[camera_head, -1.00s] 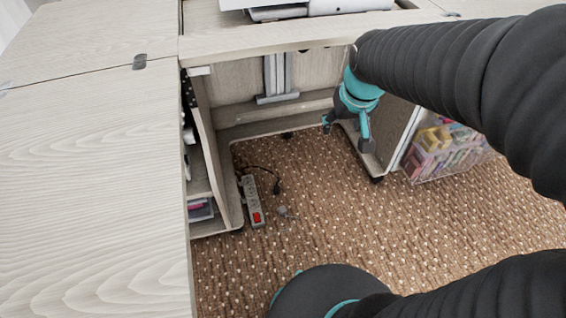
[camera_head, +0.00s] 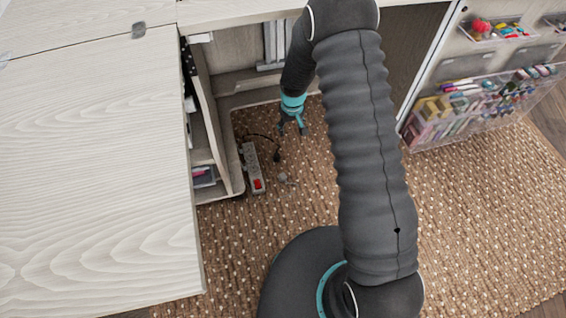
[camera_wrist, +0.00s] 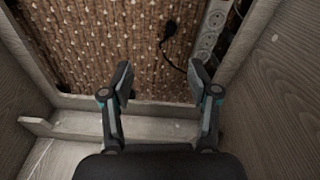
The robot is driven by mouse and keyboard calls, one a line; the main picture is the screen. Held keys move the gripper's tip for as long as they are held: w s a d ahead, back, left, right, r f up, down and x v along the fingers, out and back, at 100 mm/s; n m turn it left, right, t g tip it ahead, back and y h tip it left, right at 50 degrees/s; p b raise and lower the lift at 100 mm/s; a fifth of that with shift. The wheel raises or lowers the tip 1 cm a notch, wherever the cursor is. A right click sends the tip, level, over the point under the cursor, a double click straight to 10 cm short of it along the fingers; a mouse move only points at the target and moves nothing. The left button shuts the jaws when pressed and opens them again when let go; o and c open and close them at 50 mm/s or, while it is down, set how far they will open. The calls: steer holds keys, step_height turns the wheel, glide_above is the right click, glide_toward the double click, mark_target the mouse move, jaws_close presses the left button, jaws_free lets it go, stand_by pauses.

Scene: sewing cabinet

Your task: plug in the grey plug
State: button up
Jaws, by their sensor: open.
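The grey plug (camera_head: 283,178) is small and lies on the brown carpet, just right of the power strip's lower end; I cannot make it out in the wrist view. The grey power strip (camera_head: 252,168) has a row of sockets and a red switch, and lies on the floor beside the cabinet's left side. It also shows at the top right of the wrist view (camera_wrist: 211,32). My gripper (camera_head: 291,129) is open and empty, up and right of the strip in the head view. Its two spread fingers (camera_wrist: 160,76) show in the wrist view with nothing between them.
A black plug with a cable (camera_head: 276,155) lies right of the strip. The pale wooden tabletop (camera_head: 90,170) overhangs at the left. Cabinet panels and a low rail (camera_wrist: 110,103) surround my gripper. A clear bin of craft supplies (camera_head: 480,110) is at the right. Carpet at lower right is open.

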steer(key=n+g, duration=0.1)
glide_toward(283, 176)
steer(key=shift+w+a+p, duration=0.1)
steer(key=shift+a+p, duration=0.05)
steer(key=shift+p, duration=0.2)
steer(key=shift+f+b, duration=1.6)
steer(key=shift+f, duration=2.2)
steer(key=shift+f+b, duration=1.65)
steer(key=shift+b, duration=0.05)
steer(key=shift+r, duration=0.45)
jaws_close()
steer(key=shift+r, duration=0.2)
